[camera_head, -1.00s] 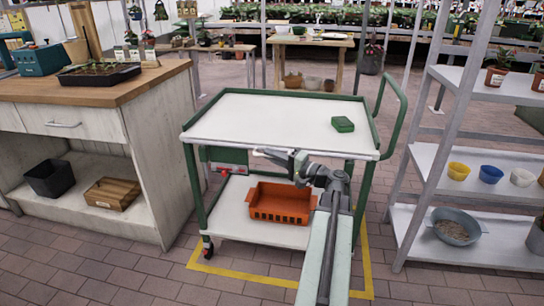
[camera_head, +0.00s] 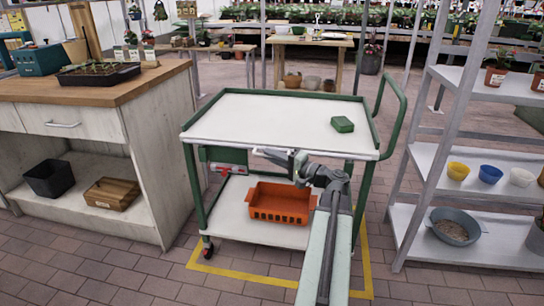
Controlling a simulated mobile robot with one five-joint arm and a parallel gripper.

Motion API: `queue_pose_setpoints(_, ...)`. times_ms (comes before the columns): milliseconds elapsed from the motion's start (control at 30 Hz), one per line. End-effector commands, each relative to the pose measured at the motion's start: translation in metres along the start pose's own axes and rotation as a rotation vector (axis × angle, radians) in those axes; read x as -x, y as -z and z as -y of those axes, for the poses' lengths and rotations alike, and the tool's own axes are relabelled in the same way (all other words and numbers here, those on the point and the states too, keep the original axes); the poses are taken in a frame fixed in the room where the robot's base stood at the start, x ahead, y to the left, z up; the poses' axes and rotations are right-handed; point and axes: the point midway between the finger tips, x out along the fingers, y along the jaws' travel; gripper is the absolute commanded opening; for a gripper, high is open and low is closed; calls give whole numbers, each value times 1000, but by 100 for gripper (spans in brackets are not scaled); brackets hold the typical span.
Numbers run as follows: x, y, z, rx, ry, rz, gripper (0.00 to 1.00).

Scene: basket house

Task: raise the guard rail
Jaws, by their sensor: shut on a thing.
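A green utility cart with a white top (camera_head: 265,118) stands ahead. A green panel, which looks like the guard rail (camera_head: 226,156), hangs below the left part of its front edge. A pale bar with a red part (camera_head: 222,170) shows at the panel's lower edge. My gripper (camera_head: 259,152) is at the cart's front, just below the top's edge and at the panel's right side. It is shut on what appears to be the guard rail. The exact grip is too small to see, and my arm hides the front's right part.
A green box (camera_head: 343,124) lies on the cart top. An orange crate (camera_head: 281,203) sits on the lower shelf (camera_head: 235,222). A wooden bench (camera_head: 120,92) stands at left and a grey shelf rack (camera_head: 440,165) at right. A yellow line (camera_head: 235,277) marks the floor around the cart.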

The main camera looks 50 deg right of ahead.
Motion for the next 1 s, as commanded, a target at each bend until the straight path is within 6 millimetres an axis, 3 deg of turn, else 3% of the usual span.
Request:
queue_pose_setpoints(567, 0, 0, 1, 1, -2, 2, 0)
queue_pose_setpoints(733, -2, 3, 22, 1, -1, 2, 0)
queue_pose_setpoints(1000, -6, 13, 76, 0, 1, 2, 0)
